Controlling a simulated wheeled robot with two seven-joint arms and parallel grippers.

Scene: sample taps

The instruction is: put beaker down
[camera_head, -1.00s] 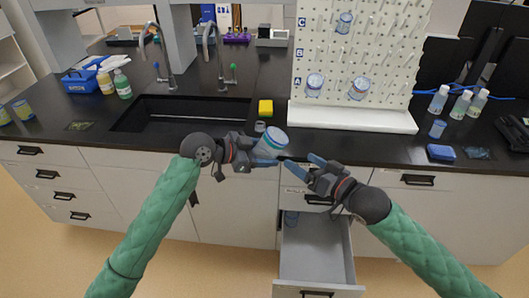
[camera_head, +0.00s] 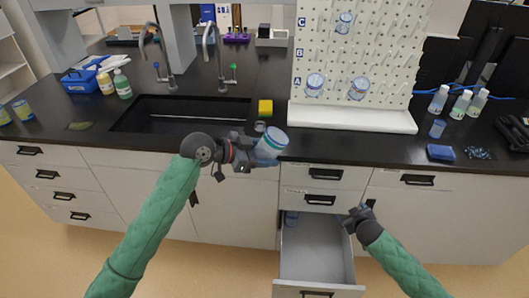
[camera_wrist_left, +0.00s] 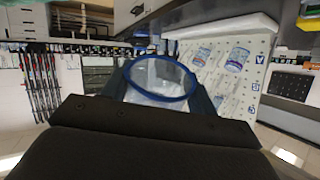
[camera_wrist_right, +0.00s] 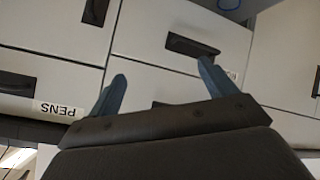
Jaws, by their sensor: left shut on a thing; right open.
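My left gripper (camera_head: 258,150) is shut on a clear beaker (camera_head: 271,143) with a blue rim. The beaker is tilted and held in front of the counter's front edge, below the pegboard. In the left wrist view the beaker's blue rim (camera_wrist_left: 162,78) shows between the fingers. My right gripper (camera_head: 352,214) is low by the right side of the open drawer. In the right wrist view its blue fingers (camera_wrist_right: 160,88) are apart with nothing between them.
The black counter (camera_head: 215,133) holds a sink (camera_head: 180,114), a yellow sponge (camera_head: 265,107) and a small grey cup (camera_head: 260,127). Beakers hang on the pegboard (camera_head: 330,60). An open drawer (camera_head: 315,250) juts out below, with a blue item (camera_head: 291,218) inside. Bottles (camera_head: 460,104) and a blue sponge (camera_head: 440,152) are at right.

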